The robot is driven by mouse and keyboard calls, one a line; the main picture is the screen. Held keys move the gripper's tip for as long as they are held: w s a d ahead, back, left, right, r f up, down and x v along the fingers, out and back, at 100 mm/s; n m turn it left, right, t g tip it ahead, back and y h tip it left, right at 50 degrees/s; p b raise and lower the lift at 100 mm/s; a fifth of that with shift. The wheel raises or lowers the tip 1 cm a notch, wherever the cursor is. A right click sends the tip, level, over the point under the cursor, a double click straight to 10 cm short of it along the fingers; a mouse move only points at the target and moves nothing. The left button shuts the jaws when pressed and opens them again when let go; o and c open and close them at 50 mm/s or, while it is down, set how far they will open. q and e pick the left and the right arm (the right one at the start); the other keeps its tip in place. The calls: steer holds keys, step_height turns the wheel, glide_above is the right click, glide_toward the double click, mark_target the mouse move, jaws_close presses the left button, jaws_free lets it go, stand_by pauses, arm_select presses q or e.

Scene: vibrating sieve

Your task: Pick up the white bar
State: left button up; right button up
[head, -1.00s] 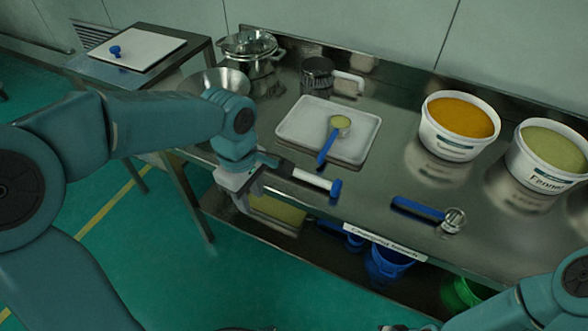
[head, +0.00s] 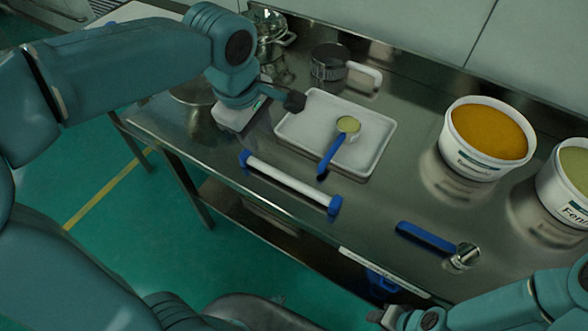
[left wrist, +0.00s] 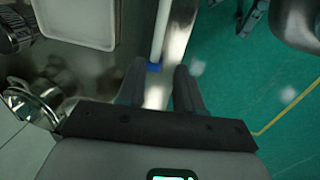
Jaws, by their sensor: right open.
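The white bar (head: 288,182) with blue end caps lies near the front edge of the steel table, in front of the white tray. My left gripper (head: 268,108) is above the table, behind and left of the bar, apart from it in the head view. In the left wrist view the left gripper (left wrist: 158,78) has its two dark fingers spread. The bar (left wrist: 160,35) shows beyond the fingertips, its near blue end in line with the gap. My right gripper (head: 388,318) is at the bottom edge, partly cut off, away from the bar.
The white tray (head: 290,132) holds a blue-handled scoop (head: 331,157). Another blue-handled scoop (head: 427,237) lies to the right. An orange-filled tub (head: 478,165) and a green-filled tub (head: 548,185) stand further right. A sieve (head: 328,62) and a pot (head: 273,40) stand behind.

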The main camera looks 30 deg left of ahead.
arm_select(q)
steer(key=b, duration=0.2)
glide_above(273, 171)
steer(key=s, duration=0.2)
steer(key=f, duration=0.9)
steer(key=shift+a+f, duration=0.2)
steer(key=shift+a, duration=0.05)
steer(key=f, duration=0.2)
steer(key=w+f, duration=0.1)
steer(key=f, duration=0.1)
steer(key=w+f, duration=0.1)
steer(key=f, duration=0.1)
steer(key=shift+d+f, duration=0.15)
steer(key=shift+s, duration=0.1)
steer(key=shift+c, duration=1)
jaws_close()
